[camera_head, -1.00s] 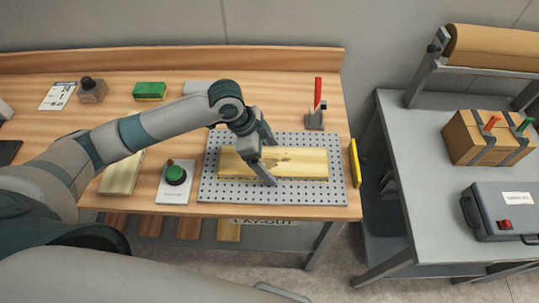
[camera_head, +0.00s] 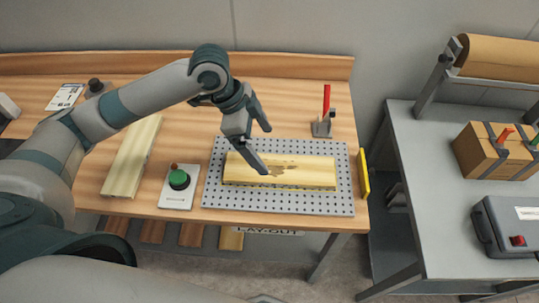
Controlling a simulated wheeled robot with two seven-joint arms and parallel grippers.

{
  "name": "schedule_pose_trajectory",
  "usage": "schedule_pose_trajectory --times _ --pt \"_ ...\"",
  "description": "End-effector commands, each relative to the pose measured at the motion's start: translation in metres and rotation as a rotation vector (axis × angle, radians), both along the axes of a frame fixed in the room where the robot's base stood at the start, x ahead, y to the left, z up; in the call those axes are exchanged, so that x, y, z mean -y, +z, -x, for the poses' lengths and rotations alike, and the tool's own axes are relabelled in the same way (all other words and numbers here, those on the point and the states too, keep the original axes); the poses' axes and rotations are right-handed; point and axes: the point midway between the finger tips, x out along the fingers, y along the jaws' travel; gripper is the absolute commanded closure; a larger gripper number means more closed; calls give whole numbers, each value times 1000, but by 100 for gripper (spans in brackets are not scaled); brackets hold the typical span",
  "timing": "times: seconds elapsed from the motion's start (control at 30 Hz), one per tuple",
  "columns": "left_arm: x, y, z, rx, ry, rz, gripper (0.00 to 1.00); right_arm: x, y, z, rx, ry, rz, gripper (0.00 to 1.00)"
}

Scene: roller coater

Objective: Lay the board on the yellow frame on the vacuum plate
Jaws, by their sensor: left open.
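The board (camera_head: 310,172), pale wood with a dark brown patch, lies flat on the vacuum plate (camera_head: 300,203), a grey perforated sheet on the bench. Thin yellow shows along the board's front edge; the board covers most of whatever frame is under it, so I cannot tell how exactly it lines up. My left gripper (camera_head: 266,151) is open and empty above the board's left half, its fingers spread apart and one fingertip overlapping the board in the picture. My right gripper is not in view.
A pale plank (camera_head: 132,158) lies on the bench at left, beside a green push-button on a white plate (camera_head: 178,190). A red-handled clamp (camera_head: 324,115) stands behind the plate. A yellow bar (camera_head: 363,175) is at the bench's right edge. A grey side table (camera_head: 425,150) stands at right.

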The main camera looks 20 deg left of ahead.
Motion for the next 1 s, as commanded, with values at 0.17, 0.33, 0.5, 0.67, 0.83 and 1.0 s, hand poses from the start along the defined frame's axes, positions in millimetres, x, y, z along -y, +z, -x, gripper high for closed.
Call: schedule_pose_trajectory --times 0.17,0.33,0.5,0.67,0.83,1.0 --pt "-8 19 1 1 0 1 7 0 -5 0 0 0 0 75" --pt "-10 26 3 -1 0 0 7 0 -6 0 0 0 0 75" --pt "-11 26 3 -1 1 0 7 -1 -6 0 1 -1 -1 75" --pt "-10 26 3 -1 1 0 7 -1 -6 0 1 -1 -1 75" --pt "-10 26 3 -1 1 0 7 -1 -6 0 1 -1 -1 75" --pt "-10 26 3 -1 1 0 7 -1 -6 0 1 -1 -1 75"
